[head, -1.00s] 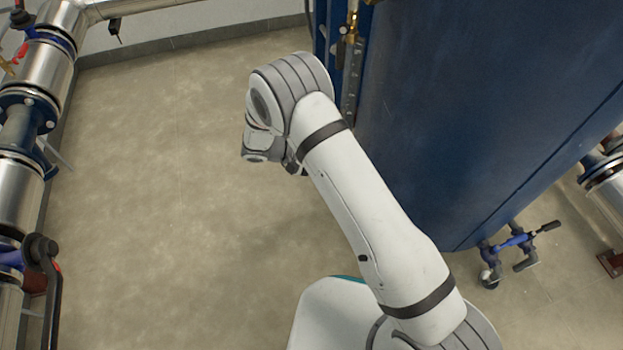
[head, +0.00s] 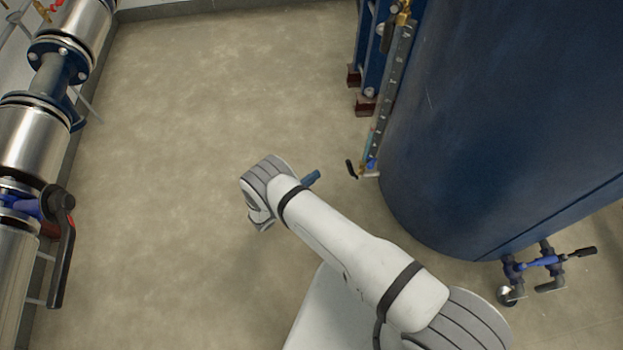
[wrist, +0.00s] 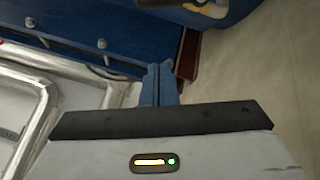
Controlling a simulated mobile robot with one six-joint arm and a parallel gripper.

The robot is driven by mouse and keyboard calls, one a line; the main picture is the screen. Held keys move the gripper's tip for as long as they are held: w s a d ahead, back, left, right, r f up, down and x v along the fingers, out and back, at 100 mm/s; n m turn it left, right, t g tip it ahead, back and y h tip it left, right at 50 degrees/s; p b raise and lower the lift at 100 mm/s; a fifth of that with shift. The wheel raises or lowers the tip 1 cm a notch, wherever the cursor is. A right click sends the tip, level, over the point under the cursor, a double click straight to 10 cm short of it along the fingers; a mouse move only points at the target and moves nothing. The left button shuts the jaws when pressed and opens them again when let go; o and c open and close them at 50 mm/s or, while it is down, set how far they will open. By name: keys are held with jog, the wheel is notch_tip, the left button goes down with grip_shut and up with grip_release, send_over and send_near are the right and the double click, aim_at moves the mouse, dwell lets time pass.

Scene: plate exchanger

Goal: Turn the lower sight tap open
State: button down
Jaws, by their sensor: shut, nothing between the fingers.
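The lower sight tap (head: 362,171) is at the bottom end of the upright sight gauge (head: 387,100) beside the big blue tank, low near the floor in the head view. Its small black lever (head: 351,169) sticks out to the left and slopes. My gripper (head: 314,177) is a little left of the tap, apart from it, with its blue fingers pointing toward it. In the wrist view the two blue fingers (wrist: 158,84) are together with nothing between them. I cannot make out the tap for certain in the wrist view.
The blue tank (head: 490,110) fills the right. A brass upper tap (head: 402,18) tops the gauge. Silver and blue pipework with a black-handled valve (head: 60,205) runs along the left. The floor (head: 190,110) between is clear.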

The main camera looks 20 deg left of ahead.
aim_at(351, 171)
jog(key=w+d+r+b, duration=0.2)
jog(key=w+d, duration=0.2)
jog(key=d, duration=0.2)
jog(key=shift+w+d, duration=0.3)
jog(key=shift+w, duration=0.1)
